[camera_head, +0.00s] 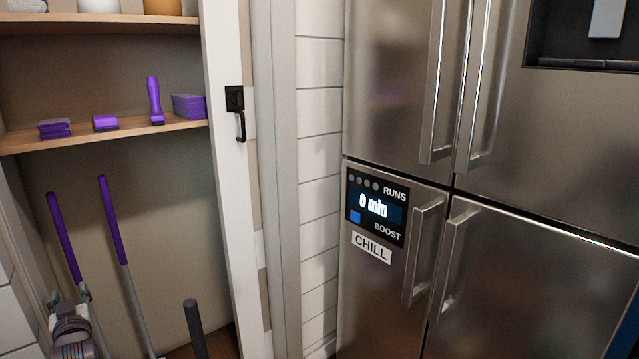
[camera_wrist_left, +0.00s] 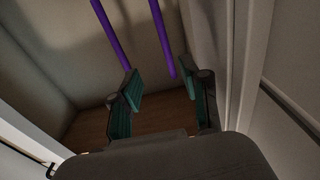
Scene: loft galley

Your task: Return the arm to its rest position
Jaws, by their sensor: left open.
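My left gripper (camera_head: 70,296) shows at the lower left of the head view, in front of the open closet. Its two teal-padded fingers also show in the left wrist view (camera_wrist_left: 163,92), spread apart with nothing between them. Two purple poles stand in the closet: the left pole (camera_head: 65,238) rises just behind the gripper, and the right pole (camera_head: 113,222) stands a little to its right. Both purple poles also show beyond the fingers in the wrist view. I cannot tell the exact gap between fingers and poles. My right gripper is not in view.
A shelf (camera_head: 170,133) holds a purple brush (camera_head: 155,100) and other purple items. A dark handle (camera_head: 195,328) stands low in the closet. A steel fridge (camera_head: 560,150) with a "0 min" panel (camera_head: 375,207) fills the right.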

